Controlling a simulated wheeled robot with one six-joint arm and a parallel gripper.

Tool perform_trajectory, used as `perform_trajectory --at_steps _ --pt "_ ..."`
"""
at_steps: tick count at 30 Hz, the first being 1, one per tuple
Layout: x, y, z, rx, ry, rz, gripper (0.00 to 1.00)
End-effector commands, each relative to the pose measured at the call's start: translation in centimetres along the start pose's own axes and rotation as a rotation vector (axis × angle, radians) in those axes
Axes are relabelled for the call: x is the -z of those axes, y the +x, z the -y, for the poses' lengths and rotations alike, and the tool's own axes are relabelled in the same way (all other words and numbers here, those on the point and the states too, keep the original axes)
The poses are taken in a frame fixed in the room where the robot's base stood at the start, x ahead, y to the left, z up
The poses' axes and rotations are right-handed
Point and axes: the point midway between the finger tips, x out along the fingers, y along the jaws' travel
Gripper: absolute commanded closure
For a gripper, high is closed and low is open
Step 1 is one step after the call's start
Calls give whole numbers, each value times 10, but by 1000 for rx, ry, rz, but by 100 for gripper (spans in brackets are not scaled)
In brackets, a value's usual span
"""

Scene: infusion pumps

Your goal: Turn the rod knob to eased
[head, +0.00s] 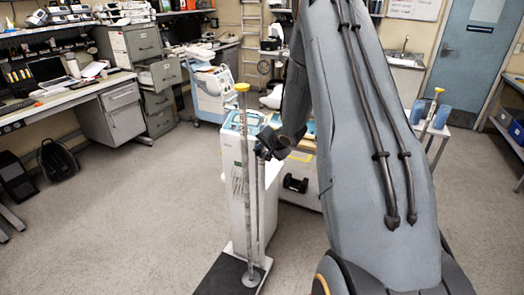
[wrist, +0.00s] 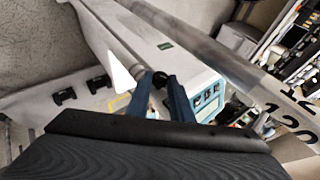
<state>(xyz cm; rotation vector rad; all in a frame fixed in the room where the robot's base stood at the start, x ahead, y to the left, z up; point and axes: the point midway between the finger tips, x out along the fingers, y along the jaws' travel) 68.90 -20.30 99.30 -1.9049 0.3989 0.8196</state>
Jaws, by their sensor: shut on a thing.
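The rod knob is a small black knob (wrist: 160,79) at the end of a light grey rod (wrist: 127,67) in the wrist view. My gripper (wrist: 161,92) is shut on this knob, with its two blue fingers on either side. In the head view, my gripper (head: 266,149) is at an upright pole (head: 245,190) in front of a white pump cabinet (head: 234,175). The knob is too small and hidden by the gripper there. I cannot read the knob's setting.
A white pointed piece (wrist: 121,73) is left of the knob. The pole stands on a dark base plate (head: 224,276). Open floor (head: 130,220) lies to the left.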

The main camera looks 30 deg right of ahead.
Motion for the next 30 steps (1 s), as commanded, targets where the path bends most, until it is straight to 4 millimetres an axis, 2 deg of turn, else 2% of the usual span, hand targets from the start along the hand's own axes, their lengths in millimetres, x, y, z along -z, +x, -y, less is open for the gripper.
perform_trajectory --at_steps 9,23,24,27,30 --pt "0 0 3 -103 -43 0 100" --pt "0 0 3 -117 -48 0 100" --pt "0 0 3 -117 -48 0 75" --pt "0 0 3 -117 -48 0 61" --pt "0 1 3 -116 -48 0 61"
